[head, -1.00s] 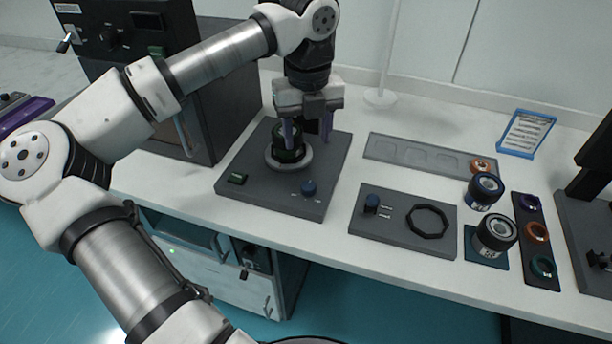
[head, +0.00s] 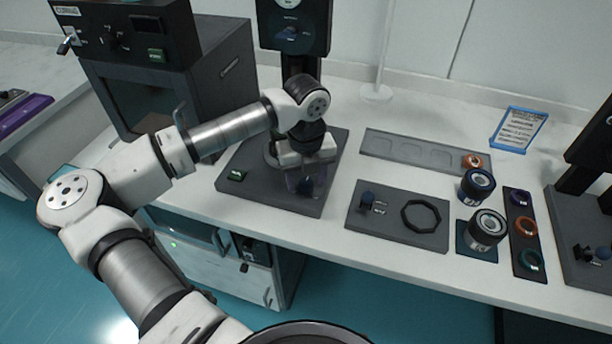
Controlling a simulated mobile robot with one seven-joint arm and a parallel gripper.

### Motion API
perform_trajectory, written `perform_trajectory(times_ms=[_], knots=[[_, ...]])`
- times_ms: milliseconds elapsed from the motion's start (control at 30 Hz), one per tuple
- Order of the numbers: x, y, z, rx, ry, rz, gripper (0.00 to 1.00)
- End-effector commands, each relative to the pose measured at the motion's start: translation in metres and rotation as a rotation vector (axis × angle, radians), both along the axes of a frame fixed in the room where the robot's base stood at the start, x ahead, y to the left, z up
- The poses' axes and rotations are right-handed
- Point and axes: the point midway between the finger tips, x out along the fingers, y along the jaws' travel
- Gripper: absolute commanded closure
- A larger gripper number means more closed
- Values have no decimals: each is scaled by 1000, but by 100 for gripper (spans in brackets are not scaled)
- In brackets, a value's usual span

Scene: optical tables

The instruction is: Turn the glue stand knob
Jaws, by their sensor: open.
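The glue stand has a dark grey base plate (head: 262,197) on the white table, with a column and a black head (head: 292,22) at the back. A small blue knob (head: 305,188) is on the front right of the base plate. My gripper (head: 304,184) points down over this knob, with its purplish fingers open around or just above it; I cannot tell if they touch it. A second dark blue knob (head: 291,34) is on the front of the stand's head. My wrist partly hides the round holder on the base.
To the right are a plate with a blue knob and black ring (head: 421,215), a shallow grey tray (head: 400,150), and two dark cylinders (head: 478,184). A dark oven-like box (head: 150,95) stands at the left.

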Motion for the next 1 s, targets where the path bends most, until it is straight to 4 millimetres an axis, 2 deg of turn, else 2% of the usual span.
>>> perform_trajectory(times_ms=[100, 433, 767, 1000], knots=[[0, 0, 0, 0, 0, 0, 50], [0, 0, 0, 0, 0, 0, 92], [0, 0, -3, 0, -1, -50, 92], [0, 0, -6, 2, -2, -200, 92]])
